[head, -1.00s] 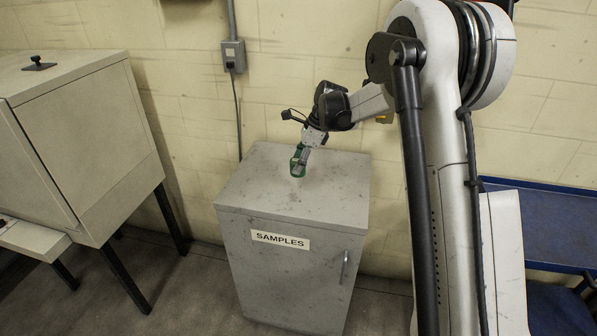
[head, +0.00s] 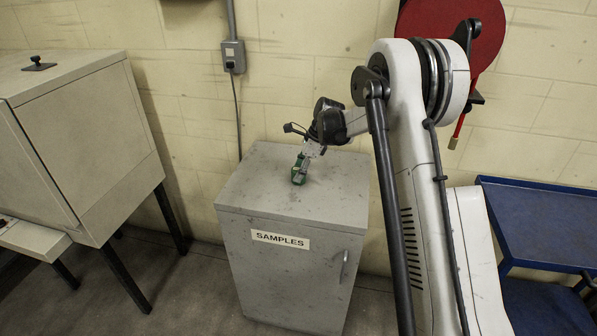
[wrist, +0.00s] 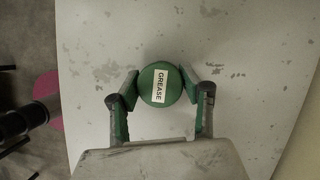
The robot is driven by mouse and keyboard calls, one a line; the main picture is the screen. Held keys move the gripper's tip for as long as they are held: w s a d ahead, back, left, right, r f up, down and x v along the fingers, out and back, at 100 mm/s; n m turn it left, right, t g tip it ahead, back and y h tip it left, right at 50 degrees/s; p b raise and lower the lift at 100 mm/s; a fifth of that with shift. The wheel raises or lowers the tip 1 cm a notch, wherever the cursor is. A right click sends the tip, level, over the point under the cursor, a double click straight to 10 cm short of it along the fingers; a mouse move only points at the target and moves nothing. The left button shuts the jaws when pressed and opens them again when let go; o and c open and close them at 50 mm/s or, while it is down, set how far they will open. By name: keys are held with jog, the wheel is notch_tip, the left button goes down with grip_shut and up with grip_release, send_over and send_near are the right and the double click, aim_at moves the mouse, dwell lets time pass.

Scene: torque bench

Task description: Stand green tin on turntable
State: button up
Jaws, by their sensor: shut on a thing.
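The green tin (head: 298,175) stands on top of the grey samples cabinet (head: 255,195), toward its middle. In the wrist view the tin (wrist: 155,92) shows its round top with a white label reading GREASE. My gripper (head: 301,170) reaches down to the tin from the upper right. In the wrist view its two fingers (wrist: 159,92) are shut on the tin, one on each side. I cannot tell whether the tin touches the cabinet top. No turntable can be made out in these views.
A large beige cabinet (head: 85,120) on black legs stands at the left. A blue shelf cart (head: 545,225) stands at the right. A red reel (head: 452,30) hangs on the wall behind my arm. The cabinet top around the tin is clear.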

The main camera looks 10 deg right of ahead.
jog(key=shift+f, duration=0.1)
jog(key=o, duration=1.3)
jog(key=shift+c, duration=0.2)
